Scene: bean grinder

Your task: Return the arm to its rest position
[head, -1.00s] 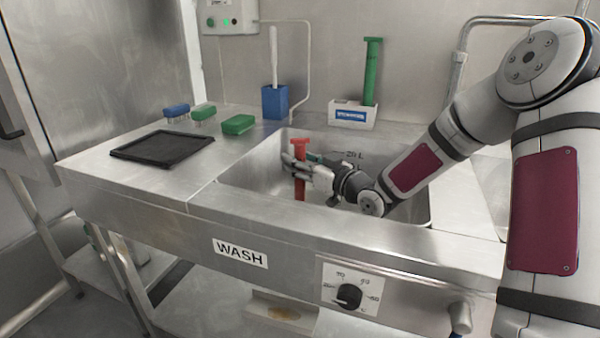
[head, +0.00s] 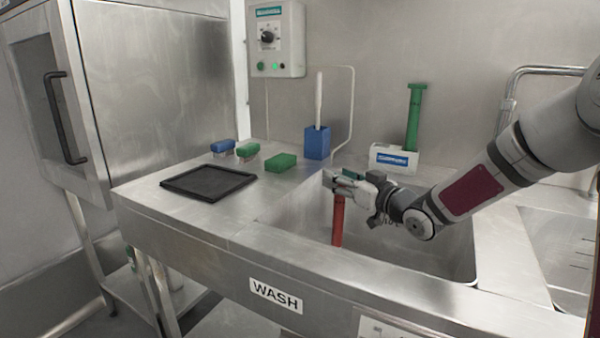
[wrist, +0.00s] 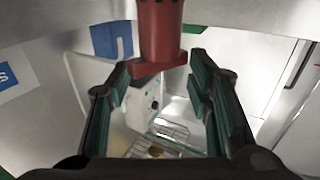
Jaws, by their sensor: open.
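My gripper (head: 345,184) hangs over the sink, level with the top of an upright red tool (head: 338,222). In the head view the gripper hides the tool's upper end. In the wrist view my gripper (wrist: 163,72) is open, its two dark green-padded fingers spread apart. The red tool (wrist: 160,35) shows there between and beyond the fingertips, with a wide flange at its end. A gap shows on both sides of it, so the fingers do not grip it. My arm reaches in from the right edge.
The sink (head: 455,255) has raised edges. On the counter are a black tray (head: 208,184), several brushes, a blue holder (head: 317,143) and a white box (head: 394,159) with a green tool (head: 413,118). A steel cabinet (head: 150,90) stands left. A pipe (head: 510,95) rises behind.

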